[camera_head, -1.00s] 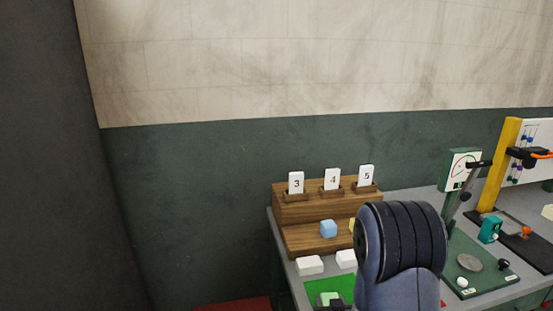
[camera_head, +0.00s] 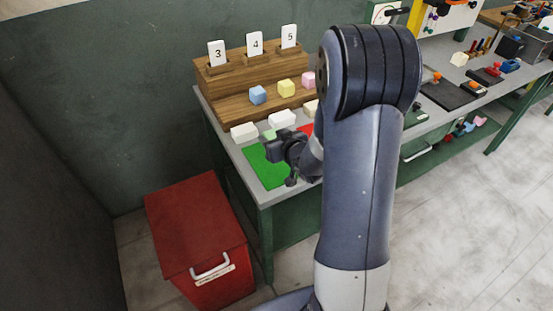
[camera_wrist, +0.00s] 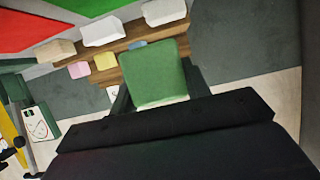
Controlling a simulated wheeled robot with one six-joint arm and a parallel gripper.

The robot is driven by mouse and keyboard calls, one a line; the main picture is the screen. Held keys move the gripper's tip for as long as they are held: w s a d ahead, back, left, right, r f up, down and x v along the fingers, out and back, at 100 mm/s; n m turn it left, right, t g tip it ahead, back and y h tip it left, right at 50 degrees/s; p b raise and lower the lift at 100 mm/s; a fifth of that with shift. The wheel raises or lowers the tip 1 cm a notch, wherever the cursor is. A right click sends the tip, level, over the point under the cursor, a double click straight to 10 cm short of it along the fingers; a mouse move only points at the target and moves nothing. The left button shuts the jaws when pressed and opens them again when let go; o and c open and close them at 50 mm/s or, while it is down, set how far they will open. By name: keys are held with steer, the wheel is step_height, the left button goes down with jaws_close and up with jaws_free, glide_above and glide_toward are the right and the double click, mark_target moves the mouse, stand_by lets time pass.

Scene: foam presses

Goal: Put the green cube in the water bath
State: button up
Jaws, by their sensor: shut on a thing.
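The green cube (camera_wrist: 153,73) fills the middle of the wrist view, between the dark fingers of my gripper (camera_head: 277,146). My gripper is shut on it. In the head view my gripper is over the green mat (camera_head: 262,176) at the table's near left corner. A bit of the pale green cube (camera_head: 269,134) shows beyond the fingers there. I cannot make out a water bath in either view.
A wooden stand with cards 3, 4 and 5 (camera_head: 232,84) holds a blue cube (camera_head: 257,95), a yellow cube (camera_head: 286,88) and a pink cube (camera_head: 308,79). White blocks (camera_head: 244,131) lie before it. A closed red box (camera_head: 196,225) stands on the floor, left.

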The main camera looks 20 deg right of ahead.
mark_target(274, 168)
steer(key=shift+f+p, duration=0.35)
steer(key=shift+f, duration=4.4)
steer(key=shift+f, duration=0.15)
steer(key=o, duration=1)
